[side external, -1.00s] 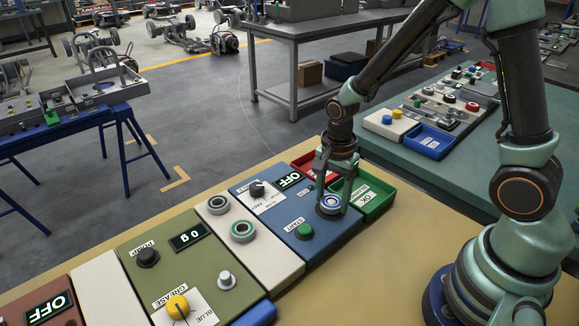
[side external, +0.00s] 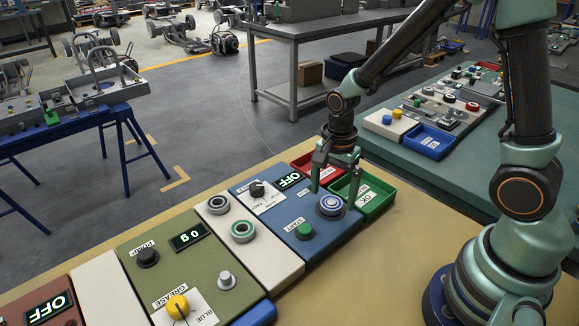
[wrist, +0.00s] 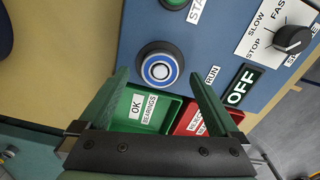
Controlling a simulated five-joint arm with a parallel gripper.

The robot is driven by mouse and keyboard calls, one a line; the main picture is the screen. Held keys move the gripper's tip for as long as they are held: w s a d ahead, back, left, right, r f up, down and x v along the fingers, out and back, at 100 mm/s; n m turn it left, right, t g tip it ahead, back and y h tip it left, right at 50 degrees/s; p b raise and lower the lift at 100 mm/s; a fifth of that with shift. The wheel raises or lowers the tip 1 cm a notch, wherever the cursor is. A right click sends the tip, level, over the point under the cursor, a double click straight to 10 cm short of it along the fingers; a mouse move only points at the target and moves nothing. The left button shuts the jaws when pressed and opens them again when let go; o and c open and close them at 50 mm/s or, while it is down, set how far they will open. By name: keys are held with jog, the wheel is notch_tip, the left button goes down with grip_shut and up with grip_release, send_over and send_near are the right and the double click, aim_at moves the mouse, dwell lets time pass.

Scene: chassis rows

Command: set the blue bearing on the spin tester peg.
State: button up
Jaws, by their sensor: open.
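The blue bearing (side external: 331,204), a ring with blue and white circles, sits on the spin tester at the near right corner of its blue panel (side external: 270,212). My gripper (side external: 334,188) is open and empty, above and behind the bearing, over the panel's edge by the bins. In the wrist view its two fingers stand wide apart, with the bearing beyond their tips and not touched. The tester's display reads OFF (side external: 289,181).
A green OK bin (side external: 378,206) and a red reject bin (side external: 300,163) stand just behind the tester. A green start button (side external: 305,231) and a speed knob (side external: 257,187) rise from the panel. A pale panel with a green-ringed bearing (side external: 242,231) lies to the left.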

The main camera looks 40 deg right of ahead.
notch_tip(320, 180, up, 11)
jog(key=shift+f, duration=0.2)
jog(key=shift+r, duration=0.1)
notch_tip(320, 180, up, 7)
dwell(1.0)
dwell(0.5)
jog(key=s+n+t, duration=0.1)
jog(key=n+t, duration=0.1)
jog(key=n, duration=0.3)
jog(key=s+n+t, duration=0.1)
jog(key=s+n, duration=0.1)
jog(key=n, duration=0.3)
jog(key=s+d+r+n+t, duration=0.1)
jog(key=s+n+t, duration=0.1)
jog(key=n, duration=0.3)
jog(key=shift+s+n+t, duration=0.25)
jog(key=shift+n+t, duration=0.05)
jog(key=shift+n, duration=0.1)
jog(key=shift+r, duration=0.1)
